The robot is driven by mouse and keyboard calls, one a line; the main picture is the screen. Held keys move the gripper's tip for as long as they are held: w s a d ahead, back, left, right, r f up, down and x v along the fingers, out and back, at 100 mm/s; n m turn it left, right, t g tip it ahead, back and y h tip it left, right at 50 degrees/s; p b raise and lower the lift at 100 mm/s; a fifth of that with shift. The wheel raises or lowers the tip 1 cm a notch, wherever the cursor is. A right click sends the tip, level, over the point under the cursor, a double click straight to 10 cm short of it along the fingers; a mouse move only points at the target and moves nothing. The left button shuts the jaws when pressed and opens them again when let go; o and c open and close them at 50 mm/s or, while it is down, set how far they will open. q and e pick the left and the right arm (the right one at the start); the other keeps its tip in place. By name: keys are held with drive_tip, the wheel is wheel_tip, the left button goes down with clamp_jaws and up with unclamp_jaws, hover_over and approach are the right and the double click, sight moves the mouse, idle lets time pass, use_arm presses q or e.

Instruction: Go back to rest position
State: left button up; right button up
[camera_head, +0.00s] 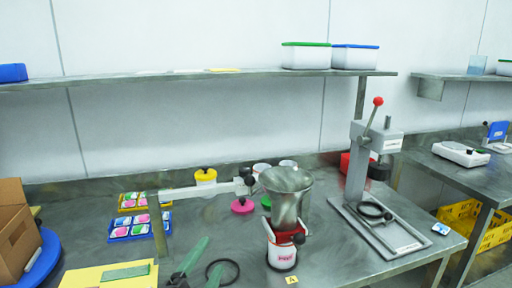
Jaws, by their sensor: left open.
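My left gripper (213,241) shows at the bottom centre, with two green fingers standing apart; it is open and nothing shows between them. It is left of and in front of the metal dosing drum (287,190), seemingly apart from it. The drum is a grey funnel-like vessel above a white container (281,256) with a red part (297,238) between them. My right gripper is not in view.
A grey press (358,160) with a red-knobbed lever stands at right. Blue and yellow trays (140,231) of coloured pieces, a yellow-lidded jar (205,176) and a pink disc (242,206) lie behind. A cardboard box (14,235) is at left. A black ring (236,268) lies beside my gripper.

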use_arm(q)
drive_tip(key=s+a+f+n+g+y, duration=0.1)
drive_tip(key=a+f+g, duration=0.15)
drive_tip(key=f, duration=0.45)
drive_tip(key=s+a+f+n+g, duration=0.1)
drive_tip(key=s+a+f, duration=0.15)
drive_tip(key=f, duration=0.45)
drive_tip(key=s+a+f+n+g+y, duration=0.15)
drive_tip(key=a+f, duration=0.25)
drive_tip(key=f, duration=0.4)
drive_tip(key=s+a+f+n+g, duration=0.25)
drive_tip(key=s+a+f, duration=0.25)
drive_tip(key=s+f, duration=0.25)
drive_tip(key=s+a+f+n+g, duration=0.1)
drive_tip(key=s+a+f+n, duration=0.2)
drive_tip(key=s+a+f, duration=0.35)
drive_tip(key=d+n, duration=0.5)
drive_tip(key=d, duration=0.8)
drive_tip(key=shift+t+h, duration=0.35)
drive_tip(key=shift+t, duration=0.2)
drive_tip(key=r+p, duration=0.2)
drive_tip(key=p, duration=0.1)
drive_tip(key=r+p, duration=0.2)
drive_tip(key=p, duration=0.1)
drive_tip(key=shift+s+a+r, duration=0.1)
drive_tip(key=shift+a+r, duration=0.1)
drive_tip(key=shift+r, duration=0.1)
